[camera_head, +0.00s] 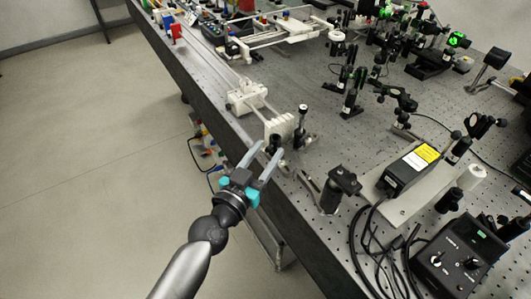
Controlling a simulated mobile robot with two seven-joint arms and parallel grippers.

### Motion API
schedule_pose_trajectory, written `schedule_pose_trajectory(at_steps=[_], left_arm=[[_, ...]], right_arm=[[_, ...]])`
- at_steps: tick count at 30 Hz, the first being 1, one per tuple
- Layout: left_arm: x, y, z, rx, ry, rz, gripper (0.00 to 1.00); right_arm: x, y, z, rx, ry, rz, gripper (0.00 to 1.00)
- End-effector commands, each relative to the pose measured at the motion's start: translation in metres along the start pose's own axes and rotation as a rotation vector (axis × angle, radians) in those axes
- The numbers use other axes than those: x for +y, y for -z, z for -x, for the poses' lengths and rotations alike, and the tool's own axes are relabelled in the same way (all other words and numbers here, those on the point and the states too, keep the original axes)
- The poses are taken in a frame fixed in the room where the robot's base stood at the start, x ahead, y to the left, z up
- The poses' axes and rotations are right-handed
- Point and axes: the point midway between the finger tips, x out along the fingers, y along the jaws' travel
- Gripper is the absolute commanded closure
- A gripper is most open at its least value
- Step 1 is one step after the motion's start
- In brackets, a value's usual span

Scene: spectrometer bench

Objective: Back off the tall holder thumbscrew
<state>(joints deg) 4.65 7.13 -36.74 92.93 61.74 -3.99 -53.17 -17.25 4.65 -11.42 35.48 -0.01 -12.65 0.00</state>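A white block-shaped holder (281,126) stands near the bench's left edge, with a dark upright post with a knob (302,112) at its right side. A small dark knob (275,142) shows low at the holder's front; I cannot tell which knob is the tall holder's thumbscrew. My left gripper (266,148) is open, its two grey fingers pointing at the holder's front. The fingertips are close to the dark knob, and contact cannot be made out. My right gripper is out of view.
A second white mount (246,97) sits on the rail behind the holder. A black post clamp (331,190) stands to the right of my gripper. A black box with a yellow label (411,168), cables and a controller (459,261) lie further right. Open floor lies left.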

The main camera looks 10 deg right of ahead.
Motion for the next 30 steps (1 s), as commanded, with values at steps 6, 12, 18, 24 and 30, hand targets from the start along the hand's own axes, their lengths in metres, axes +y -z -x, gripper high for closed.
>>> schedule_pose_trajectory(at_steps=[6, 12, 18, 24, 30], left_arm=[[0.0000, -0.0001, 0.0003, 0.000, 0.000, 0.000, 0.77], [0.0000, -0.0001, 0.0004, 0.000, 0.000, 0.000, 0.99], [0.0000, -0.0002, 0.0005, 0.000, 0.000, 0.000, 1.00], [0.0000, -0.0003, 0.0005, 0.000, 0.000, 0.003, 1.00], [0.0000, -0.0004, 0.0006, 0.000, 0.000, 0.093, 1.00]], right_arm=[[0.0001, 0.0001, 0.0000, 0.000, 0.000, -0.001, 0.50], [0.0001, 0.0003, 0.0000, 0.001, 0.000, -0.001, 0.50], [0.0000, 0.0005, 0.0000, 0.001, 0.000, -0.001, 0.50], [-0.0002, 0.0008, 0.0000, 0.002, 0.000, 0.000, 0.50], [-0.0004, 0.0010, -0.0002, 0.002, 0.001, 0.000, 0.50]])
